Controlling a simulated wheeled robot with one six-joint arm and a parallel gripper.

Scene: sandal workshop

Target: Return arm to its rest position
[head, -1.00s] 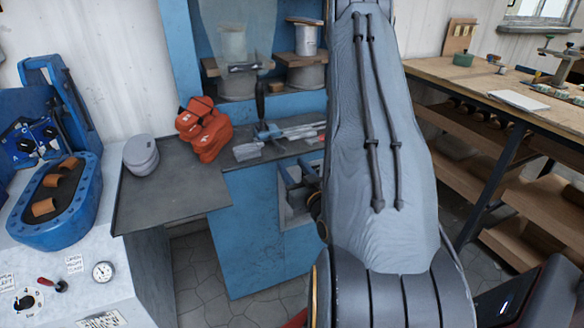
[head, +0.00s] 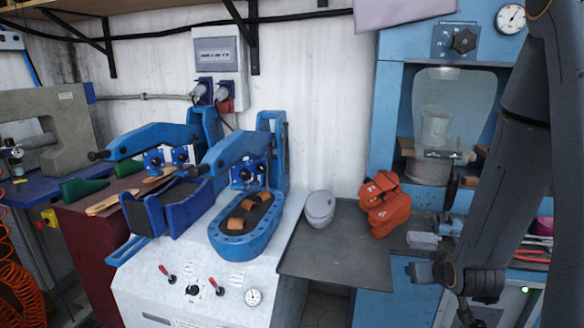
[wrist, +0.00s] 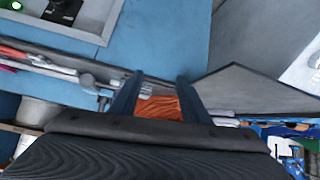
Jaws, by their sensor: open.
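My arm hangs down the right side of the head view, in front of the blue machine. My gripper (head: 416,271) is at its lower end, small and dark, before the blue cabinet front below the grey worktop. In the wrist view my gripper (wrist: 160,79) shows two dark fingers standing apart. No object is held between them. The orange bag (wrist: 160,108) shows in the gap, farther off.
The white press console (head: 190,275) with a blue oval tray (head: 225,243) is at centre left. Tools and a grey block (head: 423,240) lie on the right worktop, near my arm. A blue cabinet (wrist: 160,35) fills much of the wrist view.

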